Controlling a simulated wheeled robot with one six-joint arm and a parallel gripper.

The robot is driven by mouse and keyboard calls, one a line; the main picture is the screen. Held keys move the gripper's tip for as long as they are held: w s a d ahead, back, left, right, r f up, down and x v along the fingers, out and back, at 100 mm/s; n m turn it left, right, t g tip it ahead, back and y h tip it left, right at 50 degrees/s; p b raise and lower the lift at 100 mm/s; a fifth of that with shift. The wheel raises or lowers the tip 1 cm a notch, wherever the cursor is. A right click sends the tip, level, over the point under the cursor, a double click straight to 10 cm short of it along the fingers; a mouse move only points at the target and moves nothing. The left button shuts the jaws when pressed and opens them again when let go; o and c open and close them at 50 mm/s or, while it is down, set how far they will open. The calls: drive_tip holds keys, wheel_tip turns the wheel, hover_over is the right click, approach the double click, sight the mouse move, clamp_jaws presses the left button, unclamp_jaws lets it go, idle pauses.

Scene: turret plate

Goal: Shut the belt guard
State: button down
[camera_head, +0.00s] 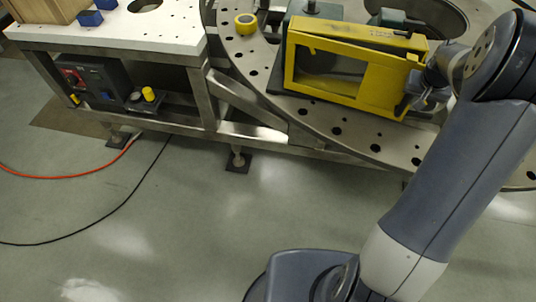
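The belt guard (379,86) is a yellow box-like frame with a large opening in its front face. It stands on the round, hole-drilled turret plate (350,134), against a dark green machine body (277,82). Whether the guard is fully closed over the machine I cannot tell. My gripper (414,98) is at the right end of the guard, close to or touching its edge. Its fingers are small and partly hidden against the guard, so I cannot tell whether they are open or shut on it.
A white-topped bench (110,36) holds blue blocks (90,18) and a wooden box (45,10). A red cable (70,177) and a black cable (107,214) cross the otherwise clear floor.

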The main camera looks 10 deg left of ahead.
drive_tip(key=shift+w+d+n, duration=0.2)
drive_tip(key=shift+w, duration=0.5)
drive_tip(key=shift+w+d+n, duration=0.15)
drive_tip(key=shift+w+n, duration=0.05)
drive_tip(key=shift+w, duration=0.45)
drive_tip(key=shift+s, duration=0.1)
